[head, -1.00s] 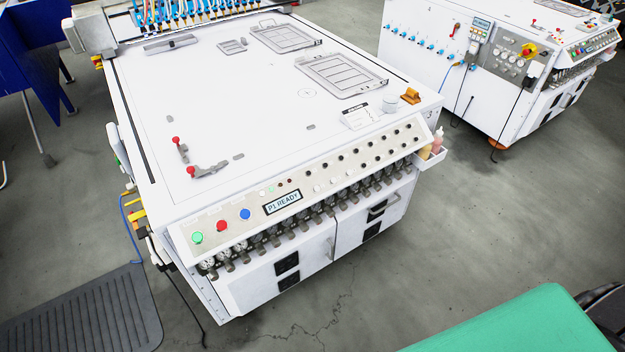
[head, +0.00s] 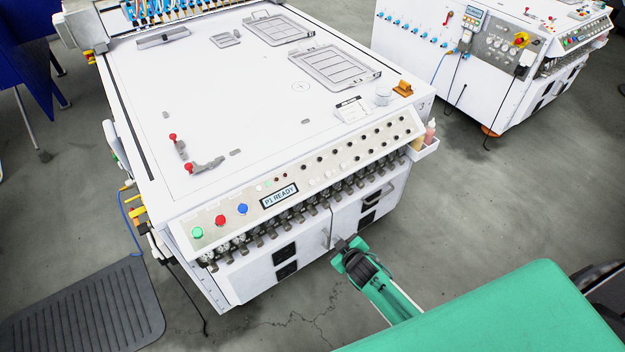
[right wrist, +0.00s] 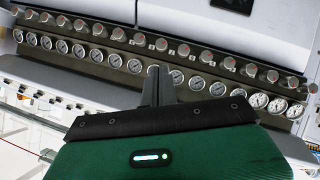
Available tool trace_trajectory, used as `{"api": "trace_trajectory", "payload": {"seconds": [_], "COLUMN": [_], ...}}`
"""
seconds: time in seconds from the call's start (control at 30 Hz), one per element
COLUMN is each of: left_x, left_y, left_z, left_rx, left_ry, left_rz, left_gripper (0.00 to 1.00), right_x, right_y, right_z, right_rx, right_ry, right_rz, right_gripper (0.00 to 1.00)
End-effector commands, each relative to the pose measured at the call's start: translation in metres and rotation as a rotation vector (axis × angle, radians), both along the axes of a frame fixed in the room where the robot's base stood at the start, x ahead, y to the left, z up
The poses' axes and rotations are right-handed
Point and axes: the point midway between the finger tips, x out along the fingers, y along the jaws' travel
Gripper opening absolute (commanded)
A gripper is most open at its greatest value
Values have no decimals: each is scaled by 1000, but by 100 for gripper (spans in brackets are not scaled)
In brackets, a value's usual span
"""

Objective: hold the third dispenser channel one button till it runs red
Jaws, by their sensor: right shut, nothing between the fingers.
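The white dispenser cabinet (head: 230,100), with a 3 on its right corner, fills the middle of the head view. Its sloped front panel (head: 340,160) carries green (head: 197,232), red (head: 220,221) and blue (head: 243,209) buttons, a display (head: 279,195) reading P1 READY, and rows of small dark and pale buttons (head: 357,158). I cannot tell which one is channel one. My right gripper (head: 340,243) is shut and empty, in front of and below the panel. In the right wrist view its fingers (right wrist: 155,75) overlap a row of gauges, apparently without contact. My left gripper is out of view.
Gauges (right wrist: 93,55) and knobs (right wrist: 182,50) line the cabinet under the panel. Door handles (head: 375,195) stick out below. A bottle holder (head: 424,149) hangs at the right corner. A second machine (head: 450,60) stands behind right. A dark mat (head: 85,310) lies front left.

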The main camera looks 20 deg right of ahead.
Motion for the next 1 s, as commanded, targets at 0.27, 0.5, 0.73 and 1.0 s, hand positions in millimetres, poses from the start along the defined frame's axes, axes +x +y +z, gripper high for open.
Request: {"api": "trace_trajectory", "payload": {"seconds": [0.27,0.5,0.73,1.0], "left_x": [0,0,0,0], "left_y": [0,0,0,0], "left_z": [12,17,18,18], "left_rx": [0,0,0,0], "left_ry": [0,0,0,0], "left_rz": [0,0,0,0], "left_gripper": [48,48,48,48], "right_x": [53,72,75,75], "right_y": [6,10,11,11], "right_z": [130,205,225,225], "right_rx": [-51,-77,-88,-88], "right_ry": [-221,-347,-382,-382], "right_rz": [36,51,55,55], "right_gripper": [0,0,0,0]}}
